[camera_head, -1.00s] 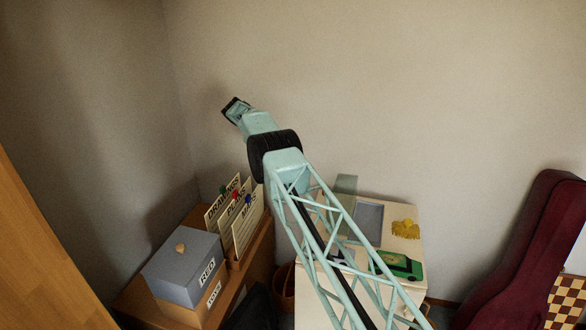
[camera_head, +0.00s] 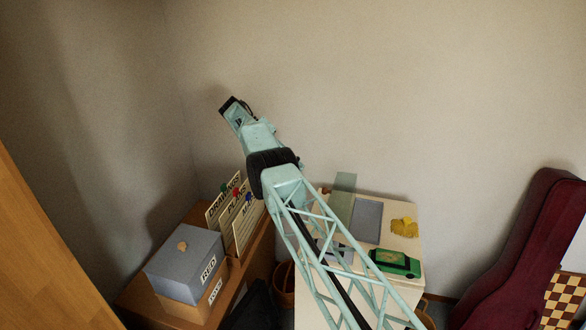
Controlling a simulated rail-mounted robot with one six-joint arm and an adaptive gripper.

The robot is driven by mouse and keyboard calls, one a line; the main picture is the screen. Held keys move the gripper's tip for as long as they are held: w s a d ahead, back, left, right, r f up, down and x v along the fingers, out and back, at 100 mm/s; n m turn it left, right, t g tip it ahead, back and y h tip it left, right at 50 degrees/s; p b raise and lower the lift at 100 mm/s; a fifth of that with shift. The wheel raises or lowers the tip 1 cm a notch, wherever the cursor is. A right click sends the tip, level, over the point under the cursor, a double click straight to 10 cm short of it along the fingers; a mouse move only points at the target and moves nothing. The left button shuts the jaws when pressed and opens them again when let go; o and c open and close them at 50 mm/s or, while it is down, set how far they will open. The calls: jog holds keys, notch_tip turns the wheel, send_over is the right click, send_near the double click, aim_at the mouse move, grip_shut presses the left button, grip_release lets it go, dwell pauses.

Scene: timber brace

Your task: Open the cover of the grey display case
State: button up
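A flat grey case (camera_head: 367,221) lies on the light-topped table, to the right of my arm. A pale green see-through panel (camera_head: 344,183) stands up at its back left. My arm hides the panel's lower part, so I cannot tell whether it is the case's cover or how it is joined. My gripper (camera_head: 229,104) is up at the upper left, in front of the bare wall and well away from the case. Its fingers are small and dark, and I see nothing held in them. Whether they are open or shut does not show.
The light table (camera_head: 405,212) also holds a yellow object (camera_head: 404,227) and a green toy car (camera_head: 395,263). At left, a grey box (camera_head: 185,262) marked RED and labelled upright boards (camera_head: 235,215) stand on a brown cabinet. A dark red instrument case (camera_head: 520,245) leans at right.

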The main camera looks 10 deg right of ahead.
jog(key=shift+r, duration=0.15)
notch_tip(320, 180, up, 16)
jog(key=p, duration=1.5)
dwell(1.2)
dwell(0.5)
